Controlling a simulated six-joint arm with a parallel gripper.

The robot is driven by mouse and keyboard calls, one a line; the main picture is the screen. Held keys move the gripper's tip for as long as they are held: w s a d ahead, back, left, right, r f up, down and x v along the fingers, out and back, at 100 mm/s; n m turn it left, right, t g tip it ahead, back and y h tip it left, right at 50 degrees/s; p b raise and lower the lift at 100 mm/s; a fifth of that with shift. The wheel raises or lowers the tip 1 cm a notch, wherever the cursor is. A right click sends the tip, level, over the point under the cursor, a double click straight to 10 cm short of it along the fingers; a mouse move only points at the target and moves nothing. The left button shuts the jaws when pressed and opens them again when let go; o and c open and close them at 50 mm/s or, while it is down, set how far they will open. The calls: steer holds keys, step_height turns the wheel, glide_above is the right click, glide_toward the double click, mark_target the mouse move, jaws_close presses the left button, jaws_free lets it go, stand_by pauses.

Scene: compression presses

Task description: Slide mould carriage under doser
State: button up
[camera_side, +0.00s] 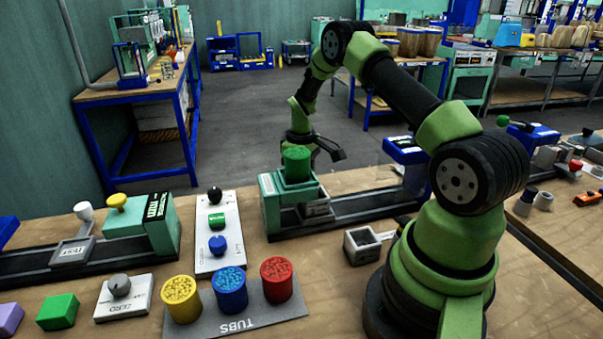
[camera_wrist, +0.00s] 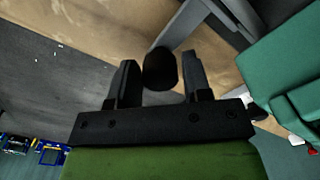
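The doser looks to be the green-teal machine (camera_side: 284,200) with a green cylinder (camera_side: 297,163) on top, at the middle of the side view. A grey block (camera_side: 317,207), perhaps the mould carriage, sits at its foot on a dark rail (camera_side: 362,207). My gripper (camera_side: 328,150) is partly hidden behind the green cylinder. In the wrist view my gripper's fingers (camera_wrist: 159,78) are apart, with a dark round knob (camera_wrist: 160,68) between them. Narrow gaps seem to show on both sides of the knob. What the knob belongs to is hidden.
A blue frame (camera_side: 407,150) stands at the rail's right end. A small open metal box (camera_side: 362,246) lies in front of the rail. Yellow, blue (camera_side: 230,290) and red tubs stand on a grey mat. A knob panel (camera_side: 218,235) lies left of the doser.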

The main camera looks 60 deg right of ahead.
jaws_close()
steer(key=shift+w+a, duration=1.5)
steer(key=shift+a, duration=0.05)
steer(key=shift+o, duration=1.8)
jaws_free()
step_height(320, 180, up, 10)
